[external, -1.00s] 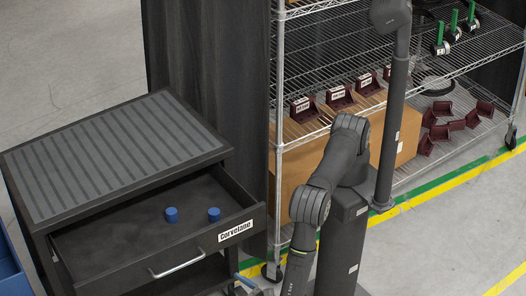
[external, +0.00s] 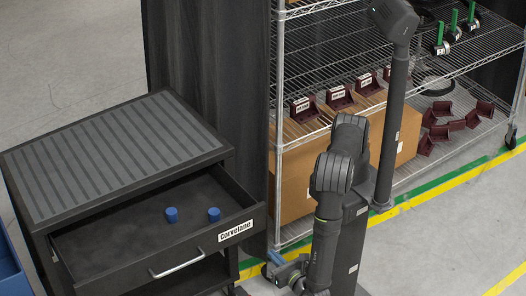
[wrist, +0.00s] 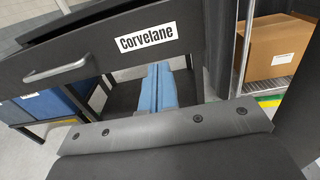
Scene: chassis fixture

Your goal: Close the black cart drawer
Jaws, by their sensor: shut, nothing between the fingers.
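The black cart drawer (external: 110,247) is pulled out of the black cart (external: 40,215) and stands open, with two blue cylinders (external: 171,214) (external: 213,214) inside. Its front has a silver handle (external: 177,264) and a white "Corvelane" label. In the wrist view the drawer front (wrist: 100,45) crosses the upper left, with the handle (wrist: 57,70) at left. My gripper (external: 276,258) has blue fingers and is to the right of the drawer front, apart from it in the external view. In the wrist view the fingers (wrist: 160,75) are together and empty, just below the label.
A wire shelf rack (external: 273,130) with a cardboard box (external: 290,165) and dark red brackets stands behind my arm. A dark curtain (external: 210,90) hangs between cart and rack. A blue bin (external: 10,270) is at the lower left. Floor at the lower right is clear.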

